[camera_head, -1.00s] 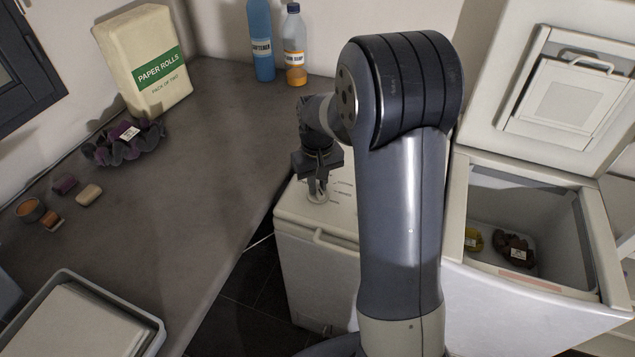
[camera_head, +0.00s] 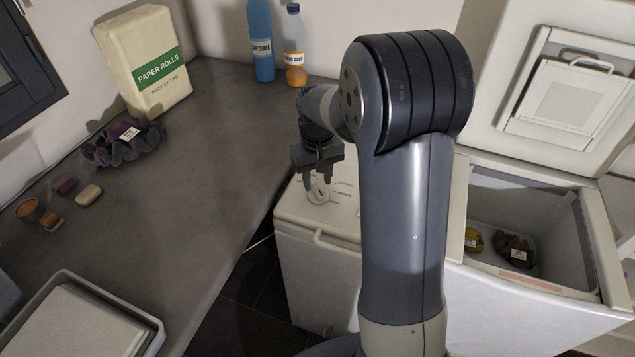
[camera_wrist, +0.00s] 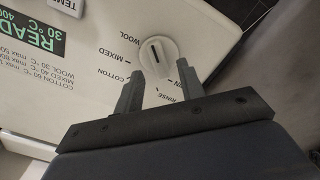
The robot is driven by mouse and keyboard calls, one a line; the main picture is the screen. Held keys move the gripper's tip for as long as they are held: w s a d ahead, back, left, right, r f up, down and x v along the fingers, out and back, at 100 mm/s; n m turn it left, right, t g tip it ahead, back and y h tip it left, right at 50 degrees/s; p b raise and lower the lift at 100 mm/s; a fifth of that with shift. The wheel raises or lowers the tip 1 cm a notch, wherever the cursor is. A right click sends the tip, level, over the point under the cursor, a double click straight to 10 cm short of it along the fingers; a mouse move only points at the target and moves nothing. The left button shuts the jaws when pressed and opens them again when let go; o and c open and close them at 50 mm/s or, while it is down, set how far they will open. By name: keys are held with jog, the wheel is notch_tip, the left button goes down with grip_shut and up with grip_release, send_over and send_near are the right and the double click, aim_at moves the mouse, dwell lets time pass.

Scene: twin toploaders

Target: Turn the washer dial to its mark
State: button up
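The washer dial (camera_wrist: 158,54) is a round white knob with a raised grip bar and a dark line, on the washer's pale top panel. Around it I read WOOL, MIXED, COTTON and RINSE; another label is partly hidden by a finger. In the head view the dial (camera_head: 318,191) sits on the closed washer (camera_head: 318,250). My gripper (camera_wrist: 158,88) is open and empty, its fingers apart just at the near side of the dial. In the head view my gripper (camera_head: 318,180) is above the dial. I cannot tell which label the dark line points to.
The second toploader (camera_head: 590,215) stands open at right, lid (camera_head: 575,95) raised, with clothes inside. The counter (camera_head: 215,150) at left holds paper rolls (camera_head: 150,60), bottles, a dark cloth (camera_head: 122,143) and a tray (camera_head: 85,285). The washer's panel around the dial is clear.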

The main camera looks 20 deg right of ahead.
aim_at(318, 188)
notch_tip(318, 188, up, 9)
jog(key=shift+f, duration=0.15)
dwell(0.4)
notch_tip(318, 188, down, 11)
jog(key=shift+r, duration=0.1)
dwell(0.4)
